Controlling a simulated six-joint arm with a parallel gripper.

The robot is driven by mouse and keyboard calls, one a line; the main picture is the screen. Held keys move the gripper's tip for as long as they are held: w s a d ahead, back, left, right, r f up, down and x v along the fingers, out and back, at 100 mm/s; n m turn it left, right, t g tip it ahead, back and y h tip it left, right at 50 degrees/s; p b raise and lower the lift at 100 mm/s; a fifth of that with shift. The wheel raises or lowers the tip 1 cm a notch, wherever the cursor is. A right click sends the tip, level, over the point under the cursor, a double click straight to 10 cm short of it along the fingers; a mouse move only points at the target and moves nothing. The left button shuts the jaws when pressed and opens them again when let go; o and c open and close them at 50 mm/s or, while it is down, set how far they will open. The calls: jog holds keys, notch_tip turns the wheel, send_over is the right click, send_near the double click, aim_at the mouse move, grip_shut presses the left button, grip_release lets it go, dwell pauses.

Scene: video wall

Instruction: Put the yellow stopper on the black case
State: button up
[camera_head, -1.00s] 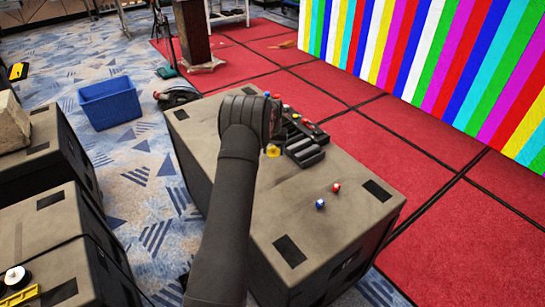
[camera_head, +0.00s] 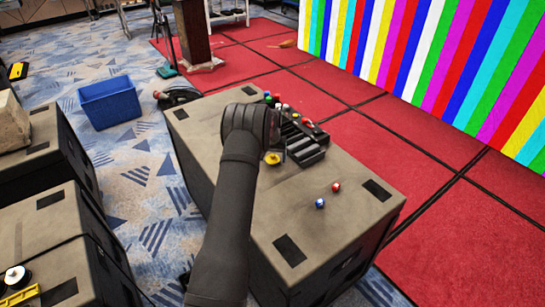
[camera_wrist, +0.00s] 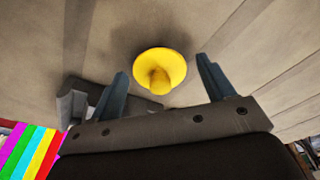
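The yellow stopper (camera_head: 272,158) rests on the grey-brown top of a large box, just left of the black case (camera_head: 303,150). In the wrist view the stopper (camera_wrist: 160,66) shows a wide round rim and a narrower knob. My gripper (camera_wrist: 162,68) is open, with one finger to each side of the stopper in that view; I see no contact. Part of a dark object, likely the case (camera_wrist: 75,103), shows behind the left finger. In the head view my wrist hides the fingers and covers part of the box top.
A red and a blue-and-white small piece (camera_head: 320,203) lie on the near box top. Several small coloured pieces (camera_head: 278,104) stand by the case's far end. A blue bin (camera_head: 110,103) is on the floor. The near right of the top is mostly clear.

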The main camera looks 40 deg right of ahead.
jog(key=shift+o, duration=0.5)
notch_tip(320, 180, up, 12)
jog(key=s+a, duration=0.1)
jog(key=shift+s+a, duration=0.15)
jog(key=shift+r, duration=0.15)
jog(key=s+a+r+t+h, duration=0.2)
jog(key=s+a+r, duration=0.1)
jog(key=s+r, duration=0.1)
send_near(273, 155)
jog(key=x, duration=0.4)
jog(key=shift+d+f, duration=0.15)
jog(key=shift+f, duration=0.15)
jog(key=shift+w+x, duration=0.15)
jog(key=shift+x, duration=1.25)
jog(key=shift+w+x, duration=0.1)
jog(key=shift+x, duration=1.3)
jog(key=c, duration=1.1)
